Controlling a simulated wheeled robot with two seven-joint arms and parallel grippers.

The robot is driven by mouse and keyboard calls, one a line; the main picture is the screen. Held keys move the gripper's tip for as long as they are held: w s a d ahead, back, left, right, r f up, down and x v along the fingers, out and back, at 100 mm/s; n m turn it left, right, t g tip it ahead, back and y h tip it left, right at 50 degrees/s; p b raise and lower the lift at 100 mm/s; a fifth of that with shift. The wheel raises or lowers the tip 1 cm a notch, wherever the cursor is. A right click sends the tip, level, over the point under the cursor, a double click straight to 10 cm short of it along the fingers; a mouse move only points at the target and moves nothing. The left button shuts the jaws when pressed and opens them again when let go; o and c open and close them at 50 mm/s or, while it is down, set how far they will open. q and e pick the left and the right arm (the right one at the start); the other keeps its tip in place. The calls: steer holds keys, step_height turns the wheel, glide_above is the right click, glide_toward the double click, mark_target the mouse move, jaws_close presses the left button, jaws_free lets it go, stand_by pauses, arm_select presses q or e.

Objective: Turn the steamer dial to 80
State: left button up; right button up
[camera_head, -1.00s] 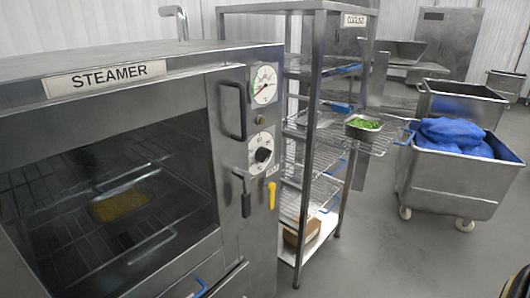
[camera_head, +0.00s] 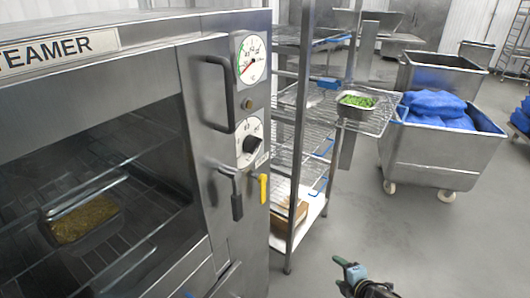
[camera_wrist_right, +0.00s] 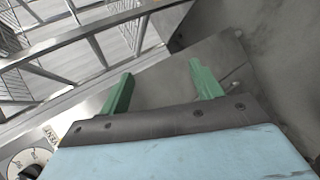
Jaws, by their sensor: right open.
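The steamer (camera_head: 150,60) stands at the left with its glass door shut. A tray of yellowish food (camera_head: 85,220) shows inside through the glass. The steamer dial (camera_head: 250,143), a white round plate with a black knob, is on the right front panel, below a pressure gauge (camera_head: 251,60). The dial's numbers are too small to read. In the right wrist view part of a dial (camera_wrist_right: 28,165) shows at the lower left corner. My right gripper (camera_head: 345,272) is at the bottom of the head view, right of the steamer and apart from the dial. Its green fingers (camera_wrist_right: 160,90) are open and empty.
A yellow handle (camera_head: 263,188) and black door handles (camera_head: 222,92) stick out near the dial. A wire rack (camera_head: 296,150) stands right of the steamer, bearing a tray of green food (camera_head: 357,101). A cart (camera_head: 430,155) with blue bags is farther right. The floor between is clear.

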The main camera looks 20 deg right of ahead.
mark_target(258, 147)
steer(key=w+a+r+n+t+y+b, duration=0.1)
steer(key=w+a+r+n+y, duration=0.1)
steer(key=w+r+n, duration=0.5)
steer(key=a+r+n+t+y, duration=0.15)
steer(key=r+n, duration=0.25)
steer(key=r, duration=0.7)
steer(key=w+a+r+n+t+y+b, duration=0.1)
steer(key=w+a+r+n+t+y, duration=0.2)
steer(key=r+n, duration=0.45)
steer(key=s+a+r+n+g+y, duration=0.1)
steer(key=a+r+n+y, duration=0.1)
steer(key=r+n, duration=0.35)
steer(key=s+a+r+n+g+y, duration=0.1)
steer(key=a+r+n+g+y, duration=0.2)
steer(key=r, duration=0.4)
steer(key=shift+n+t+h, duration=0.3)
steer(key=shift+t+h, duration=0.05)
steer(key=shift+t, duration=0.2)
steer(key=p+x, duration=0.3)
steer(key=x, duration=1)
steer(key=shift+w+d+f, duration=0.1)
steer(key=shift+d, duration=0.05)
arm_select(q)
steer(key=shift+w+a+r, duration=0.1)
steer(key=shift+w+r, duration=0.15)
steer(key=shift+w, duration=0.35)
arm_select(e)
steer(key=c, duration=1)
